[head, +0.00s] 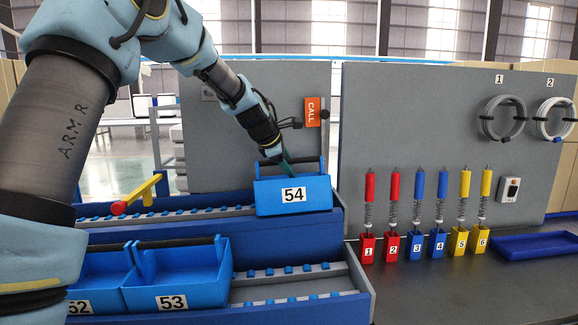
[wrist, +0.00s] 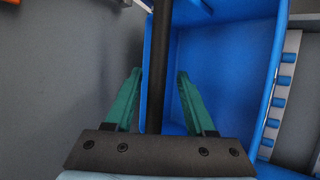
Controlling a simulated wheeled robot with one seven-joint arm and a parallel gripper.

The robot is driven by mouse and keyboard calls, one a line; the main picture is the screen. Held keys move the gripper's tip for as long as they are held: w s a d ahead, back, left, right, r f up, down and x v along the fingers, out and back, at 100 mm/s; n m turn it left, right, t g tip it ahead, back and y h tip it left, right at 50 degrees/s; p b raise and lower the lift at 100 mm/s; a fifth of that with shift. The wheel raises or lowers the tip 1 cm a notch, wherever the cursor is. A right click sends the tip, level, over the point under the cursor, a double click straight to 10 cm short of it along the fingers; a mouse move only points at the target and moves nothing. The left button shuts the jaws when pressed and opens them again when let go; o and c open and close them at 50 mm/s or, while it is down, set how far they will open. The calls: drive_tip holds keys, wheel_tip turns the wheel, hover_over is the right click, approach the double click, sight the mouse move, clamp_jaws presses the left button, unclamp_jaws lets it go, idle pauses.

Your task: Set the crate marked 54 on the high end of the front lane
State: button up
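The blue crate marked 54 (head: 312,190) sits at the right end of the back lane (head: 180,218). It has a black bar handle, which also shows in the wrist view (wrist: 158,60). My gripper (head: 287,160) is over the crate, pointing down at the handle. In the wrist view its green fingers (wrist: 160,100) are apart, one on each side of the bar, with gaps visible. The front lane (head: 300,290) has bare rollers at its right part. Crate 53 (head: 190,285) and crate 52 (head: 95,275) stand on its left part.
A red-tipped yellow lever (head: 140,194) stands at the back lane's left. A grey panel with an orange CALL box (head: 312,112) rises close behind my gripper. Several coloured spring-topped holders (head: 415,245) and a blue tray (head: 535,246) are on the right bench.

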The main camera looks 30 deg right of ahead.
drive_tip(key=shift+r, duration=0.1)
drive_tip(key=shift+a+r, duration=0.15)
drive_tip(key=b+v, duration=0.2)
drive_tip(key=v, duration=0.8)
drive_tip(key=shift+b, duration=0.35)
drive_tip(key=shift+s+a+r, duration=0.1)
drive_tip(key=shift+s+a, duration=0.05)
